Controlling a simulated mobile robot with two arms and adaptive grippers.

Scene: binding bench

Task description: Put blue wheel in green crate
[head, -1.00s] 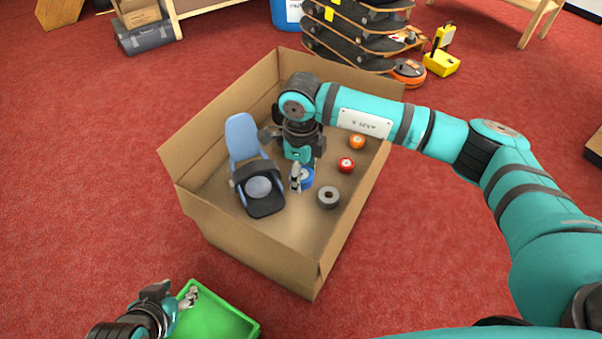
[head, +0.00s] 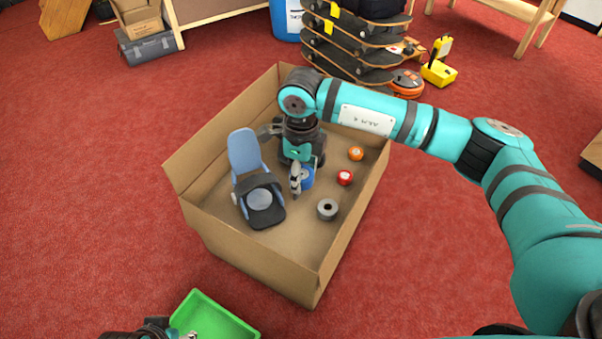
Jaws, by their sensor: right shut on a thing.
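The blue wheel (head: 307,177) is inside the large cardboard box (head: 250,245). My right gripper (head: 300,182) reaches down into the box and is shut on the blue wheel; a finger covers the wheel's left side. Whether the wheel touches the box floor is hard to tell. The green crate (head: 217,322) stands on the floor at the bottom left, in front of the box, cut off by the picture edge. My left gripper (head: 187,334) is at the crate's left side, mostly out of frame; its fingers barely show.
In the box are a blue and black toy chair (head: 245,152) left of the gripper, a grey wheel (head: 327,209), a red wheel (head: 345,177) and an orange wheel (head: 356,153) to its right. The box walls stand around them. Red carpet lies open between box and crate.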

